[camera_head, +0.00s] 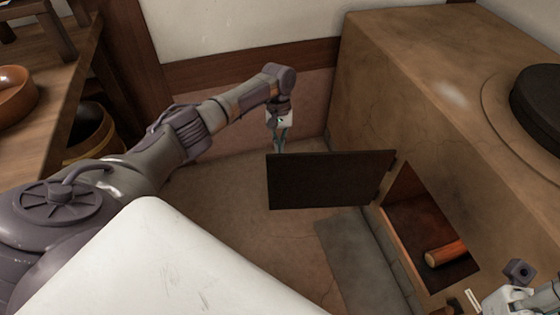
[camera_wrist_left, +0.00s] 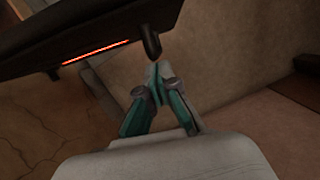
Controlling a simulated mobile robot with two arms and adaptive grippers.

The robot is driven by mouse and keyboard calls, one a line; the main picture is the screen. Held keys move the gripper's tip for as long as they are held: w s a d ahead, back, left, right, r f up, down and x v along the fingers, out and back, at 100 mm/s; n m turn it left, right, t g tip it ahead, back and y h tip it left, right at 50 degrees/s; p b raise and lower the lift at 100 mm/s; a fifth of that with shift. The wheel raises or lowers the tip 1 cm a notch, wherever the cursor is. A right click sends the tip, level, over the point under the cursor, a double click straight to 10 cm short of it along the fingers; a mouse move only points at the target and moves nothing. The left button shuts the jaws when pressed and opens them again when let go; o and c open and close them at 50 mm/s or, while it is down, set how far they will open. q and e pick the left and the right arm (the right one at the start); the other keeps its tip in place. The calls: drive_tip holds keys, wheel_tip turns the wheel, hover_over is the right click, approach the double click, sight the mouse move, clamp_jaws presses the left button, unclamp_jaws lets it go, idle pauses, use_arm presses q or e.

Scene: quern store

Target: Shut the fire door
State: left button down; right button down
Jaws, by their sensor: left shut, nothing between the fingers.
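A log lies inside the opening. My left gripper (camera_head: 280,145) is shut and empty at the door's far side, by its upper left edge. In the left wrist view the shut fingertips (camera_wrist_left: 157,75) are just below a dark peg on the door (camera_wrist_left: 85,28), which has a glowing red slit. I cannot tell whether they touch. My right gripper (camera_head: 515,298) shows partly at the lower right; its fingers are unclear.
The clay stove (camera_head: 400,75) fills the right side, with a dark round pot (camera_head: 540,95) on top. A wooden bench (camera_head: 50,75) with an orange bowl (camera_head: 15,90) is at the left. Floor is clear left of the door. A grey slab (camera_head: 355,255) lies before the opening.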

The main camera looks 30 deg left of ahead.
use_arm(q)
drive_tip(key=s+d, duration=0.1)
drive_tip(key=s+d+f, duration=0.1)
drive_tip(key=s, duration=0.1)
drive_tip(key=shift+s+d+f, duration=0.1)
drive_tip(key=shift+s+d, duration=0.15)
drive_tip(key=shift+s, duration=0.05)
idle(0.5)
